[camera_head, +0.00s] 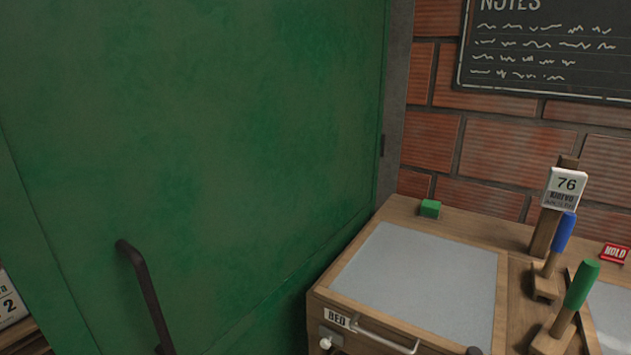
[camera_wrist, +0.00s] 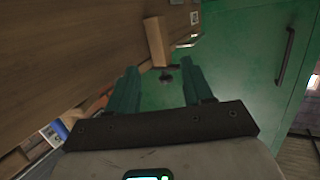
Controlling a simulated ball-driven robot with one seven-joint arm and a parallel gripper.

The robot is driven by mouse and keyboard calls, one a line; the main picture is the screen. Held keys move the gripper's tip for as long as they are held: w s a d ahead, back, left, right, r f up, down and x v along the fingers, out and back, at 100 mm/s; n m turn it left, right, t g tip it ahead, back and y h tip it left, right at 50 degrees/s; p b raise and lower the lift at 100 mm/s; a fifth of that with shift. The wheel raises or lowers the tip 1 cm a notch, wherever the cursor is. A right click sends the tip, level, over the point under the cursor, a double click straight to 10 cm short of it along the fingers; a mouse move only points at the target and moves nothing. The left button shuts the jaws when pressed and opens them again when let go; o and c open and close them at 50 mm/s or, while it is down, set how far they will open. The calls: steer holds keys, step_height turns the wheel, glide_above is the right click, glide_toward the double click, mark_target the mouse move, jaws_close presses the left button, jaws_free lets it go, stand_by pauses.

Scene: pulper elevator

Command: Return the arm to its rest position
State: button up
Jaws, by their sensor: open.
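My gripper (camera_wrist: 161,66) shows in the wrist view as two teal fingers standing apart, with a dark bracket across their base. It is open and nothing is held between the fingers. Beyond the fingers are a green panel and a wooden surface, with a small dark fitting (camera_wrist: 167,76) in the gap that I cannot identify. I cannot tell whether the fingers touch anything. In the head view I cannot make out my gripper clearly.
A large green door (camera_head: 220,120) with a dark handle (camera_head: 148,295) fills the left. A wooden bench (camera_head: 515,265) with a grey panel (camera_head: 420,275) stands right, bearing a green block (camera_head: 430,208), a blue-handled lever (camera_head: 566,232) and a green-handled lever (camera_head: 582,285). A drawer handle (camera_head: 385,338) juts from its front.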

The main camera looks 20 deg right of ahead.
steer(key=s+a+f+m+g+h+p, duration=0.1)
steer(key=s+a+f+g+h, duration=0.1)
steer(key=a+f+g, duration=0.3)
steer(key=s+a+f+m+g+h, duration=0.1)
steer(key=s+a+f+g, duration=0.1)
steer(key=f, duration=0.5)
steer(key=s+a+r+g+p, duration=0.1)
steer(key=s+a+g, duration=0.3)
steer(key=a+g, duration=0.3)
steer(key=shift+s+a+g, duration=0.25)
steer(key=shift+s+g, duration=0.05)
steer(key=shift+g, duration=0.1)
